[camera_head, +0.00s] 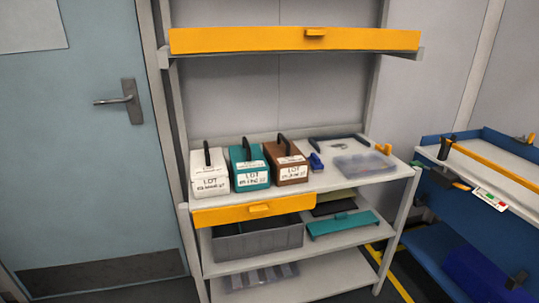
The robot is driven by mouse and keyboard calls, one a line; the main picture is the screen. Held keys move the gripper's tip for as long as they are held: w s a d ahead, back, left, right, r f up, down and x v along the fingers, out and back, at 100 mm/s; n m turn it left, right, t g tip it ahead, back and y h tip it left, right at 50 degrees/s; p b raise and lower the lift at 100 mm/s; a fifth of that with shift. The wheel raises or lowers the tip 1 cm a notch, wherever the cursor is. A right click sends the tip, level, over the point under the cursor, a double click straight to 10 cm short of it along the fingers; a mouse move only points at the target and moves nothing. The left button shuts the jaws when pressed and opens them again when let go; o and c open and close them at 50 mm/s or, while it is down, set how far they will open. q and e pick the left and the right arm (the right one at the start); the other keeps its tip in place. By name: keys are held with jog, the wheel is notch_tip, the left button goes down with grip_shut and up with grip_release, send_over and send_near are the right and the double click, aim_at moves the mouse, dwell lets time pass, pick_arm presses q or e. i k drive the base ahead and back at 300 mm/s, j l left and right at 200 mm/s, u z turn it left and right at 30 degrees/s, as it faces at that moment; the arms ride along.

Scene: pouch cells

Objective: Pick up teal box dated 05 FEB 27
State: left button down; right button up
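The teal box (250,170) stands upright on the middle shelf, between a white box (209,174) and a brown box (286,163). It has a black handle on top and a white front label reading "LOT" with a date line too small to read for certain. The white and brown boxes have similar handles and LOT labels. No gripper is seen at any box, and neither of my grippers shows in this view.
The shelf rack (340,182) also bears a clear plastic case (365,165) and a small blue item (316,161). An orange bar (295,39) crosses above; an orange drawer front (254,209) sits below the boxes. A blue cart (480,215) stands right, a door (85,130) left.

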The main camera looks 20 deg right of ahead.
aim_at(250, 170)
jog(key=i+j+z, duration=1.25)
jog(key=j, duration=0.25)
jog(key=i+j+z, duration=0.2)
jog(key=j+z, duration=0.15)
jog(key=j, duration=0.2)
